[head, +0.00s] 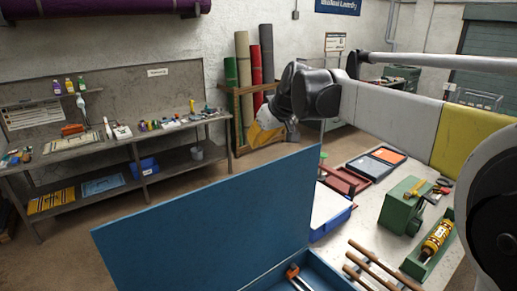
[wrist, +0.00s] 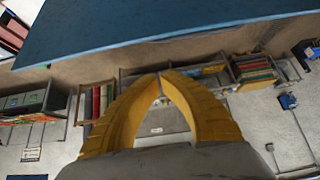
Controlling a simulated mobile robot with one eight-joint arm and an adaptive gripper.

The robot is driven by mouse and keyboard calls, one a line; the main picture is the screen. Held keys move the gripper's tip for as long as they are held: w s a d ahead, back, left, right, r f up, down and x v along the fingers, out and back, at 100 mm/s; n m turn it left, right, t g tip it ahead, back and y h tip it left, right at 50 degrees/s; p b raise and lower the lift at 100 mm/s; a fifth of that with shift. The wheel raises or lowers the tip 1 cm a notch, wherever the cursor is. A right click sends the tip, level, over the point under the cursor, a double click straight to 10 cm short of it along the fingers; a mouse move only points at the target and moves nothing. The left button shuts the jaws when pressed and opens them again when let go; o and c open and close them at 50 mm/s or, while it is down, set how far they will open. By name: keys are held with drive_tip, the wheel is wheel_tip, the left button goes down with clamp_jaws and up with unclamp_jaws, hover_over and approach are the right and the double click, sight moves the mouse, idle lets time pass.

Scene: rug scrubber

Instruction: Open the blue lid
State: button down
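The blue lid (head: 210,215) stands raised, tilted up at a steep angle from the blue box (head: 318,270), whose inside shows at the bottom edge of the head view. A tool with an orange part lies in the box. My gripper (head: 258,135), with yellow fingers, is in the air beyond and above the lid's top edge, apart from it in the head view. In the wrist view the fingertips (wrist: 161,74) meet with nothing held between them. The blue lid (wrist: 180,22) spans the top of the wrist view, clear of the fingers.
The worktable (head: 365,225) holds a green box (head: 400,207), a red tray (head: 345,180), a blue-edged tray (head: 328,212), wooden-handled tools and a green tray with a yellow cylinder (head: 436,238). A long shelf bench (head: 100,150) stands at the left wall. Floor between is free.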

drive_tip(key=f, duration=0.2)
drive_tip(key=w+f+p, duration=0.1)
drive_tip(key=f, duration=0.2)
drive_tip(key=a+f+p, duration=0.1)
drive_tip(key=f, duration=0.1)
drive_tip(key=shift+w+f, duration=0.15)
drive_tip(key=shift+w, duration=0.1)
drive_tip(key=shift+s+d, duration=0.2)
drive_tip(key=shift+s, duration=0.15)
drive_tip(key=s+d+f+t+b, duration=0.1)
drive_tip(key=s+d, duration=0.3)
drive_tip(key=s, duration=0.2)
drive_tip(key=s+d+t+y+b, duration=0.1)
drive_tip(key=s+d+b, duration=0.1)
drive_tip(key=s+d, duration=0.3)
drive_tip(key=shift+s+f, duration=0.4)
drive_tip(key=shift+s, duration=0.8)
drive_tip(key=shift+w+a, duration=0.1)
